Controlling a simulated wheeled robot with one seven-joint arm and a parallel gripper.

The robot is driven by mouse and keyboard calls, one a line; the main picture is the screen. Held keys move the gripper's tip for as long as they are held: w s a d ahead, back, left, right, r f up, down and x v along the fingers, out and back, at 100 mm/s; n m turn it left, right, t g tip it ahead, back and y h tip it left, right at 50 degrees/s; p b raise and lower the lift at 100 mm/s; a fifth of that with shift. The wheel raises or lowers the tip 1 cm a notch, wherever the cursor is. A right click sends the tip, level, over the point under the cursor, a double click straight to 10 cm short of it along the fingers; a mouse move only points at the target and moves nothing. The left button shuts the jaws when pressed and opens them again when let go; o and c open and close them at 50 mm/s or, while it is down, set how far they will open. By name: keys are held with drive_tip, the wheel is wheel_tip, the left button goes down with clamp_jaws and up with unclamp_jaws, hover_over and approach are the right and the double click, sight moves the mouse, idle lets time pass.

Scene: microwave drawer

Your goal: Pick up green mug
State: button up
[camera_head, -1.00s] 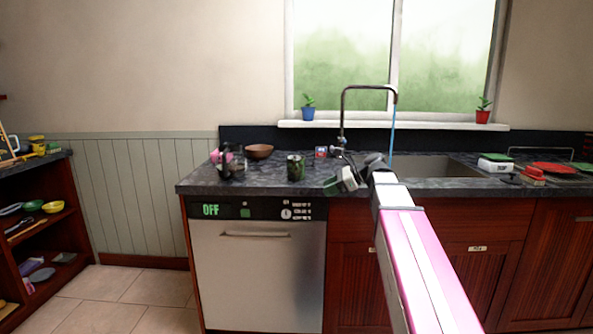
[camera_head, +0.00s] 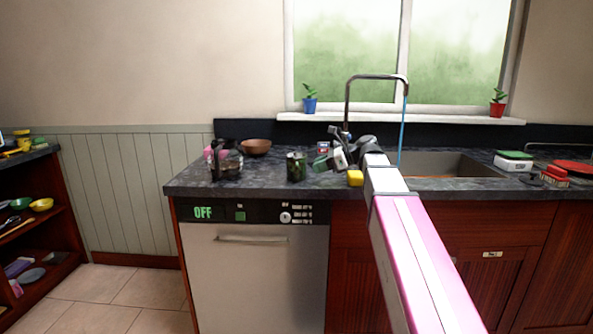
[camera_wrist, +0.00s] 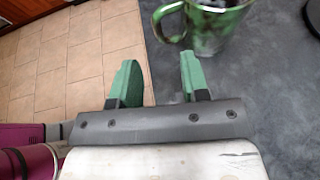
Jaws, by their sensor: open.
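The green mug (camera_head: 297,167) stands upright on the dark counter (camera_head: 262,182), left of the sink in the head view. In the wrist view the mug (camera_wrist: 212,25) is at the top, cut off by the frame edge, with its handle on the left side. My gripper (camera_wrist: 160,75) shows its two green fingers apart with nothing between them. The mug lies beyond the fingertips, its handle nearly in line with the gap. In the head view my gripper (camera_head: 328,160) is just right of the mug, partly hidden by my wrist.
A yellow object (camera_head: 355,178) sits near the counter edge beside my wrist. A glass pot (camera_head: 226,160) and a brown bowl (camera_head: 256,146) stand left of the mug. The tap (camera_head: 347,105) rises behind my arm. The sink (camera_head: 445,164) is at right.

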sight(297, 168)
drive_tip(key=shift+x, duration=3.45)
drive_tip(key=shift+s+r, duration=0.15)
clamp_jaws()
